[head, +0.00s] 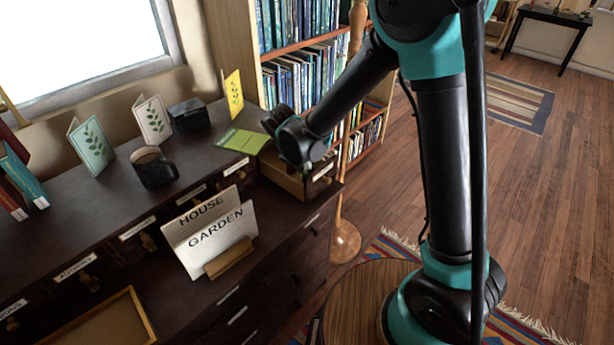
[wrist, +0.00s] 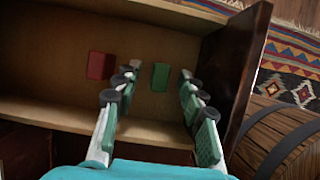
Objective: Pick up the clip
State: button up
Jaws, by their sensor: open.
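In the wrist view an open drawer (wrist: 60,111) holds two small flat pieces, a red one (wrist: 101,65) and a green one (wrist: 160,76). I cannot tell from their shape which is the clip. My gripper (wrist: 157,76) is open and empty, pointing into the drawer. In the picture the green piece lies between its two fingertips, and the red piece lies just left of the left fingertip. I cannot tell how far above them the fingers are. In the head view my gripper's end is over the pulled-out drawer (head: 322,178), whose inside is mostly hidden.
The dark cabinet top holds a black mug (head: 154,170), several cards, a black box (head: 189,116) and a green sheet (head: 243,141). A "HOUSE GARDEN" sign (head: 212,240) stands lower in front. A bookshelf (head: 296,48) is behind. The floor at right is mostly clear.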

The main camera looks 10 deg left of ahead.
jog(key=shift+x, duration=0.9)
jog(key=c, duration=0.9)
